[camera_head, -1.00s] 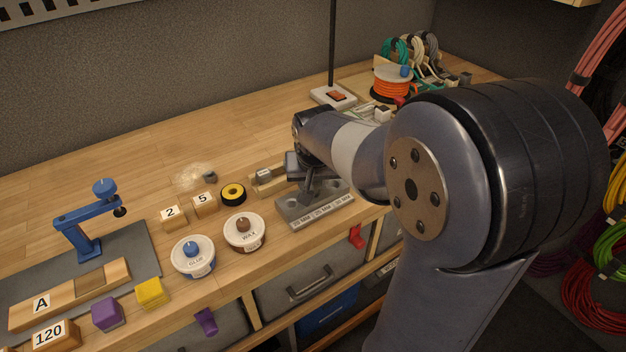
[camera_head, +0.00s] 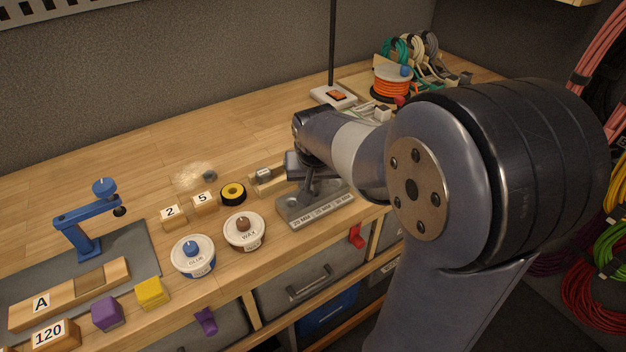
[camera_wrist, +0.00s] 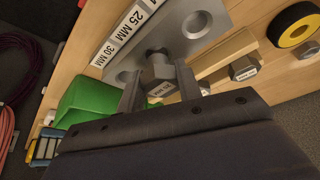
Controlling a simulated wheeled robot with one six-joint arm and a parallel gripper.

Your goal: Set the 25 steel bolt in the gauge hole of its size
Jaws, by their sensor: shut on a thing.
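The steel bolt (camera_wrist: 161,76) has a hex head with a small printed label, too small to read surely. My gripper (camera_wrist: 160,86) is shut on its head in the wrist view. The bolt's shank end is at the middle hole of the grey gauge block (camera_wrist: 205,45), in line with the 25 MM label. I cannot tell how far the shank is in the hole. Other round holes show on both sides of it, one beside the 30 MM label. In the head view the gauge block (camera_head: 333,211) stands near the bench's front edge, partly hidden by my gripper (camera_head: 309,190).
A wooden rack (camera_head: 265,187) holding another bolt (camera_wrist: 243,70) stands behind the gauge block. A yellow tape roll (camera_head: 233,192), number blocks and the WAX (camera_head: 244,233) and GLUE (camera_head: 194,258) tubs are to the left.

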